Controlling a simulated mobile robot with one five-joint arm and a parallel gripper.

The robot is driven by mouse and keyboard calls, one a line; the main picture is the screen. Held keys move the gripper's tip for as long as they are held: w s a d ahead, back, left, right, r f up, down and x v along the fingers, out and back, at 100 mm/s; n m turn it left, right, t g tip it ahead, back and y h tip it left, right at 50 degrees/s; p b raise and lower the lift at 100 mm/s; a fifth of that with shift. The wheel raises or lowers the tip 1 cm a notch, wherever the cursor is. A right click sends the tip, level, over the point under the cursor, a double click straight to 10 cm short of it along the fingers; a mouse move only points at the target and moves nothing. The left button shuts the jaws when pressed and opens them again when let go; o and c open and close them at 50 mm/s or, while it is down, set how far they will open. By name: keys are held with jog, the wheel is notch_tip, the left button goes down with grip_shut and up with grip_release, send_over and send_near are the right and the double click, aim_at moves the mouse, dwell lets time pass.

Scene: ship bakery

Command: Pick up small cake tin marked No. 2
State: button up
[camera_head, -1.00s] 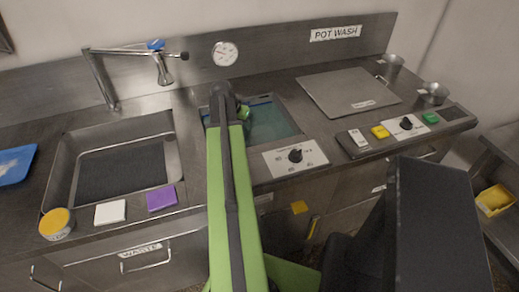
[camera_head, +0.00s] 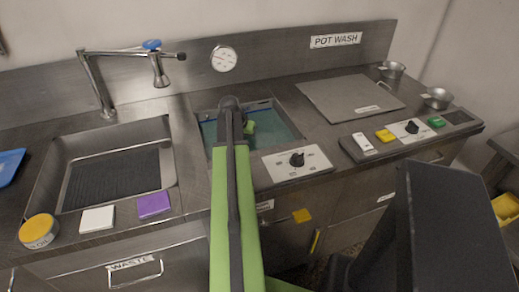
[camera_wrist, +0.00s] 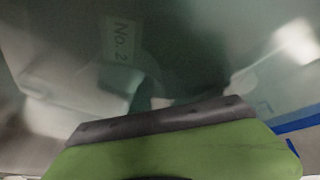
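In the wrist view, a label reading "No. 2" (camera_wrist: 119,41) shows on a blurred, shiny grey-green surface. I cannot tell the outline of the thing that bears it. In the head view, my gripper (camera_head: 240,122) is low over the water-filled basin (camera_head: 280,122), and the arm hides part of the basin. A green part of the gripper shows against the water. Its fingers are not clear, and I cannot tell whether it is open or holds anything. Two small metal tins, a rear one (camera_head: 392,70) and a front one (camera_head: 437,98), stand at the back right; their labels are unreadable.
An empty sink (camera_head: 112,180) with a tap (camera_head: 158,75) lies left of the basin. A dial panel (camera_head: 298,164) fronts the basin. A flat metal plate (camera_head: 345,98) lies to its right. A yellow-lidded tin (camera_head: 38,231) and two pads stand at the front left.

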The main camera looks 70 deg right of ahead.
grip_shut()
dwell(0.7)
dwell(0.6)
notch_tip(320, 180, up, 18)
jog(key=p, duration=1.8)
